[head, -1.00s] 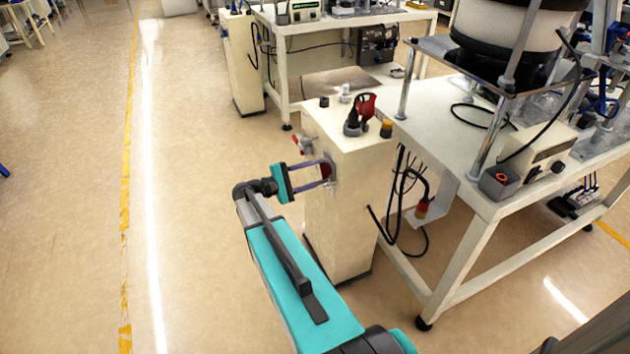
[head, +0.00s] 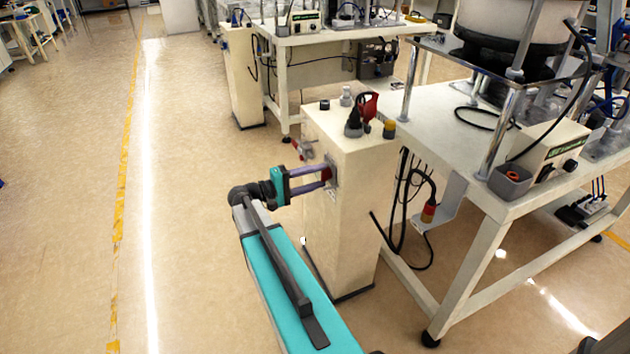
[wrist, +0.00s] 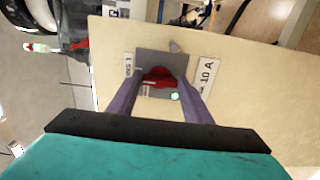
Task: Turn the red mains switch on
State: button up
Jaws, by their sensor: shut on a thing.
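The red mains switch (wrist: 159,76) sits on a grey plate (wrist: 172,63) on the side of a cream cabinet (wrist: 245,110), between a label on the left and one reading "10 A" on the right. A small green light (wrist: 175,96) shows on the plate. My gripper (wrist: 160,80) has its two purple fingers on either side of the red switch, shut on it. In the head view my gripper (head: 326,175) reaches the cabinet's left face, and the switch (head: 328,173) is mostly hidden by the fingers.
A red and grey valve (head: 304,149) sticks out of the cabinet beside my gripper. A black and red fitting (head: 360,115) and several knobs stand on the cabinet top. A bowl feeder table (head: 450,130) with hanging cables is to the right. The floor at the left is clear.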

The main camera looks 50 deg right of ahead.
jog(key=shift+w+d+r, duration=0.1)
jog(key=shift+w, duration=0.05)
jog(key=o, duration=0.8)
jog(key=p+v, duration=0.1)
jog(key=v, duration=1.2)
jog(key=shift+a, duration=0.45)
